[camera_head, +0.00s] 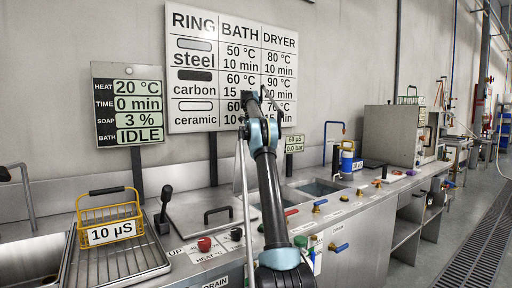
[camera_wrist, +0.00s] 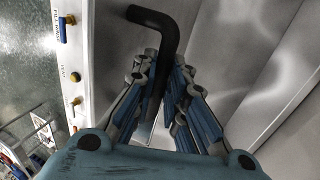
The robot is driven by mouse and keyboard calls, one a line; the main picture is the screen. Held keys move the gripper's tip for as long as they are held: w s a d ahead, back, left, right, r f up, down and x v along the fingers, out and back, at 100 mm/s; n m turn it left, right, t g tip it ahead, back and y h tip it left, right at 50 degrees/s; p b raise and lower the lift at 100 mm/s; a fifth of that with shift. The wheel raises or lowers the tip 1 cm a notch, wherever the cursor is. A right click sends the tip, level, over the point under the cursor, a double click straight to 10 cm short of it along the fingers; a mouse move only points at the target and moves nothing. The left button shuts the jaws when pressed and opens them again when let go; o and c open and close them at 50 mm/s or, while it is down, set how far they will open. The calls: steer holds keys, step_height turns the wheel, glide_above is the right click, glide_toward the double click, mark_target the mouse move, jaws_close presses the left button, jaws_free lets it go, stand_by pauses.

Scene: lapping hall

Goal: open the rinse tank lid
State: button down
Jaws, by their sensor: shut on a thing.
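My gripper (camera_head: 260,103) is raised in front of the wall chart in the head view. In the wrist view my gripper (camera_wrist: 160,78) is shut on a black bent bar handle (camera_wrist: 158,18), which passes between its fingers. A grey steel surface (camera_wrist: 225,40) lies behind the handle. In the head view a thin pale steel panel (camera_head: 238,172), seen nearly edge-on, stands steeply just left of my arm; it looks like the raised rinse tank lid. Open sunken basins (camera_head: 318,187) show right of my arm. My arm hides part of the counter and the lid's lower edge.
A flat lid with a black handle (camera_head: 218,213) lies left of my arm, beside a black lever (camera_head: 164,205). A yellow wire basket (camera_head: 108,228) stands on a ribbed drainboard. Coloured valves (camera_head: 319,205) line the counter's front. The floor at right is clear.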

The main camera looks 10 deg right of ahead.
steer(key=shift+a, duration=0.25)
steer(key=c, duration=1.6)
jaws_free()
steer(key=shift+s+a+r, duration=0.15)
steer(key=shift+d, duration=0.25)
